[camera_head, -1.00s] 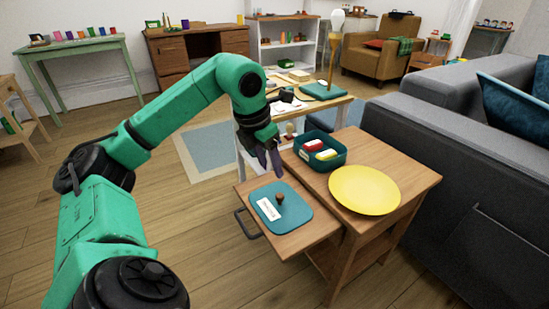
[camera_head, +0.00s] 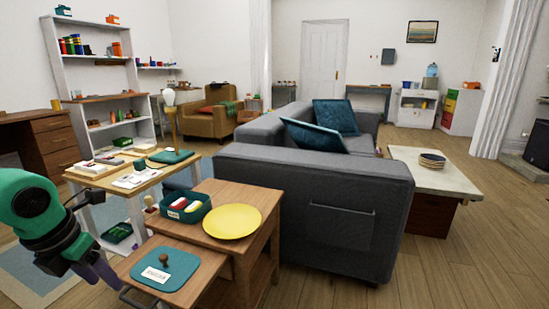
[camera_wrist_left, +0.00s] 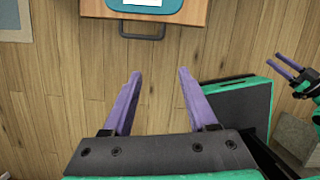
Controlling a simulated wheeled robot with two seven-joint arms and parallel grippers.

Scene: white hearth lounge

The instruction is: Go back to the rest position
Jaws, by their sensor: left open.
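My left gripper (camera_head: 92,272) is at the lower left of the head view, left of the pulled-out board of the wooden side table (camera_head: 262,239). In the left wrist view its two purple fingers (camera_wrist_left: 158,95) are spread apart with nothing between them, over bare floor. The board's black handle (camera_wrist_left: 142,34) lies beyond the fingertips. My right gripper (camera_wrist_left: 282,66) shows at the right edge of the wrist view, its two purple fingers apart and empty; it is outside the head view.
On the board lies a teal lid (camera_head: 178,280) with a knob and label. A teal box (camera_head: 175,217) with small items and a yellow plate (camera_head: 232,220) stand on the table. A grey sofa (camera_head: 315,225) blocks the middle; wood floor (camera_head: 470,260) is free at right.

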